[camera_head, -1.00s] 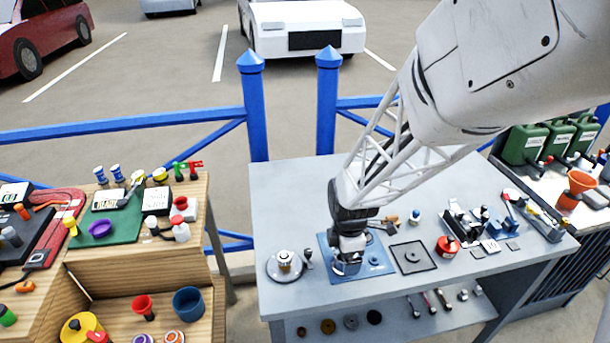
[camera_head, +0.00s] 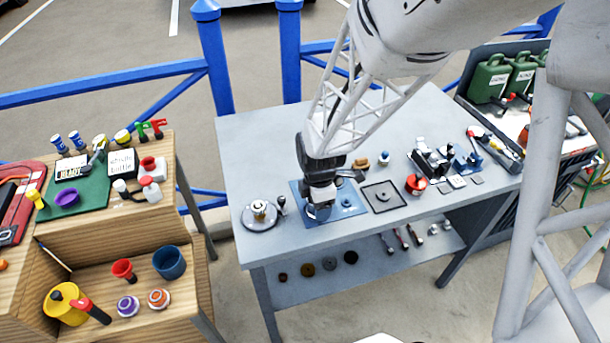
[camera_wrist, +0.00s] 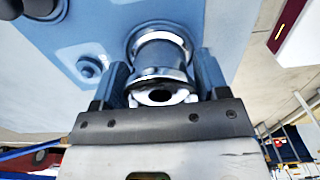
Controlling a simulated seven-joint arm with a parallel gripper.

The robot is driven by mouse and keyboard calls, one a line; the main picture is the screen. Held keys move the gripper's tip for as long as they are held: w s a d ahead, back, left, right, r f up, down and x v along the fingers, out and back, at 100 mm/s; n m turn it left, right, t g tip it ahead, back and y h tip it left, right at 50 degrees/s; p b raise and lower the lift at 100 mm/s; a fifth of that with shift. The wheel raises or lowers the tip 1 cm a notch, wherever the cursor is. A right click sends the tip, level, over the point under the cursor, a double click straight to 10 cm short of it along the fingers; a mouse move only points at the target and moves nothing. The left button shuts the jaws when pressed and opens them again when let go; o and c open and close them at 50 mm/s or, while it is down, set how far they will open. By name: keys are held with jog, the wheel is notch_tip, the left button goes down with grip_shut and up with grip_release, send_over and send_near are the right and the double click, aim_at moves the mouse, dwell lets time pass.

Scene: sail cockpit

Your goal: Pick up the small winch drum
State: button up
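The small winch drum (camera_wrist: 160,58) is a shiny silver cylinder with flanged ends, seen in the wrist view. It stands on the blue mat (camera_wrist: 55,50), with its near end and dark centre hole facing the wrist camera. My gripper (camera_wrist: 163,72) has its two blue-grey fingers apart, one on each side of the drum. The gaps beside the drum are narrow, and I cannot tell whether the fingers touch it. In the head view my gripper (camera_head: 318,210) is low over the blue mat (camera_head: 305,190) and mostly hides the drum.
A silver disc with a brass-topped part (camera_head: 260,212) stands left of the mat. A small blue round piece (camera_head: 346,203) lies on the mat. A dark square tray (camera_head: 383,197) and a red can (camera_head: 415,184) are to the right.

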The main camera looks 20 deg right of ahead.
jog(key=c, duration=0.6)
jog(key=shift+r, duration=0.15)
jog(key=shift+r, duration=0.9)
jog(key=shift+s+r, duration=0.3)
jog(key=shift+r, duration=0.5)
jog(key=s, duration=0.5)
jog(key=s+r, duration=0.1)
jog(key=s, duration=0.9)
jog(key=shift+s+a+r, duration=0.15)
jog(key=shift+a+r, duration=0.05)
jog(key=shift+a, duration=0.2)
jog(key=shift+r, duration=0.2)
jog(key=shift+r, duration=1.2)
